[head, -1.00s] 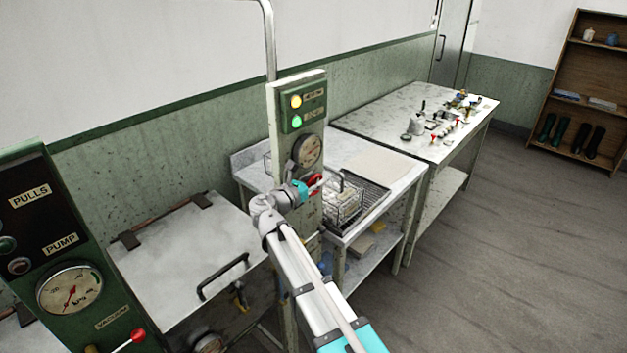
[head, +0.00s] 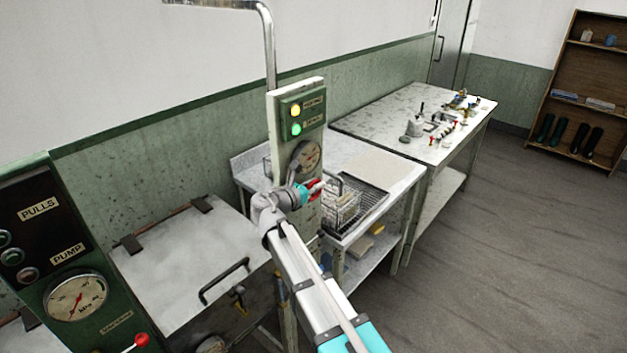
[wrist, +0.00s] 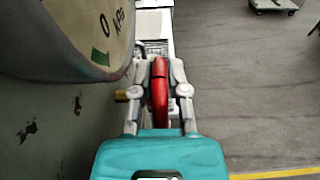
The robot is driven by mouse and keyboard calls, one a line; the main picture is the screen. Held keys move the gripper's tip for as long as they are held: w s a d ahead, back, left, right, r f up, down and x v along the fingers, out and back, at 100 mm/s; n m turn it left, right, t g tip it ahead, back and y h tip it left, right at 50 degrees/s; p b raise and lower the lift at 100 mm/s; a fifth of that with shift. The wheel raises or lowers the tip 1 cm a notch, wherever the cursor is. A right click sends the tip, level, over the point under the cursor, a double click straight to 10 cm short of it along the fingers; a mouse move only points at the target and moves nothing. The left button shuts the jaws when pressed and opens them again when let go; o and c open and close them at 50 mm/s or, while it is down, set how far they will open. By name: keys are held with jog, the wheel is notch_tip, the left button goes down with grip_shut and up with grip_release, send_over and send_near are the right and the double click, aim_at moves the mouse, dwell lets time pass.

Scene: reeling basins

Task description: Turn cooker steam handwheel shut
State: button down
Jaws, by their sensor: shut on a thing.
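The red steam handwheel (head: 315,190) sits on the front of the upright control post (head: 312,138), below a round gauge (head: 305,157). My gripper (head: 312,188) is at the wheel, and my arm hides part of it. In the wrist view the wheel's red rim (wrist: 160,92) stands edge-on between the two fingers of my gripper (wrist: 159,92), which are shut on it. The gauge (wrist: 85,35) fills the upper left there. A yellow and a green lamp are lit on the green box (head: 304,112) above. The wheel's turned angle cannot be told.
A wire basket (head: 342,208) stands on the bench (head: 385,175) just right of the post. A lidded basin (head: 185,260) lies left of my arm.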

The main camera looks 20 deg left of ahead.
jog(key=shift+w+d+r+g+y+p, duration=0.15)
jog(key=shift+g+y+p, duration=0.1)
jog(key=shift+g+p, duration=0.45)
jog(key=shift+w+a+r+g+y+p, duration=0.1)
jog(key=shift+g+y+p, duration=0.25)
jog(key=shift+p, duration=0.65)
jog(key=shift+f+g+p, duration=0.25)
jog(key=shift+p, duration=0.15)
jog(key=c, duration=0.6)
grip_release()
jog(key=shift+f, duration=0.1)
jog(key=shift+c, duration=0.2)
jog(key=shift+s+f+b, duration=0.1)
jog(key=shift+f+b, duration=0.05)
jog(key=shift+b, duration=0.75)
